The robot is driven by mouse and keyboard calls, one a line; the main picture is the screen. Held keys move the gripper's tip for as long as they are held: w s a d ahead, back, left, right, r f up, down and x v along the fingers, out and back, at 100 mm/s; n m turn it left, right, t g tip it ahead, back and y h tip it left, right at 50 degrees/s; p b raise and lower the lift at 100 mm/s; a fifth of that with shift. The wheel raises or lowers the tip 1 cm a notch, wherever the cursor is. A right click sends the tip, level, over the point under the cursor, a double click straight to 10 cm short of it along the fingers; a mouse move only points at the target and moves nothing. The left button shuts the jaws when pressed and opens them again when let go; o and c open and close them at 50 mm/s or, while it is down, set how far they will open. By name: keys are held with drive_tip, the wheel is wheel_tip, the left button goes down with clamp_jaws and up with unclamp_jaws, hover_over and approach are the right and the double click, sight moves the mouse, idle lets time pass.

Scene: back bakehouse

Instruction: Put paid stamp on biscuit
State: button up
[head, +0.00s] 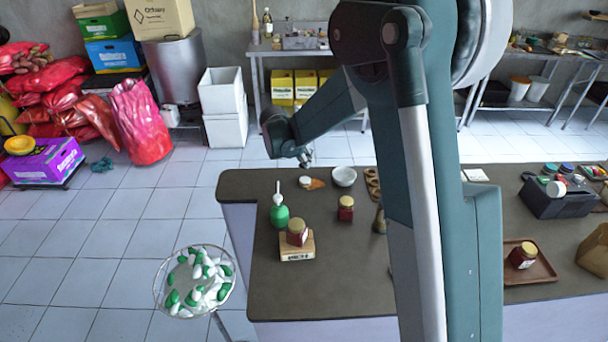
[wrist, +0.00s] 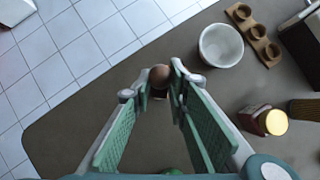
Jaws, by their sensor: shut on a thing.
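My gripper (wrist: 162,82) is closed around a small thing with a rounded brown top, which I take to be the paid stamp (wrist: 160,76). The stamp's lower part is dark and mostly hidden between the fingers. In the head view my gripper (head: 305,158) is over the far left part of the counter, and the stamp cannot be made out there. A small white round thing (head: 305,181) and a flat orange-brown piece (head: 317,184) lie together on the counter below it. The orange-brown piece may be the biscuit; I cannot tell for sure.
A white bowl (wrist: 221,46) and a brown holder with round wells (wrist: 254,36) stand right of my gripper. A red jar (head: 346,208), a green bottle (head: 280,216) and a wooden block with a jar (head: 297,252) stand nearer. The counter's left corner (wrist: 60,135) is bare.

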drive_tip(key=shift+f, duration=1.65)
drive_tip(key=shift+f, duration=1.85)
drive_tip(key=shift+f, duration=0.2)
drive_tip(key=o, duration=0.8)
drive_tip(key=shift+o, duration=0.2)
drive_tip(key=shift+r, duration=0.15)
drive_tip(key=shift+r, duration=0.15)
drive_tip(key=v, duration=1.2)
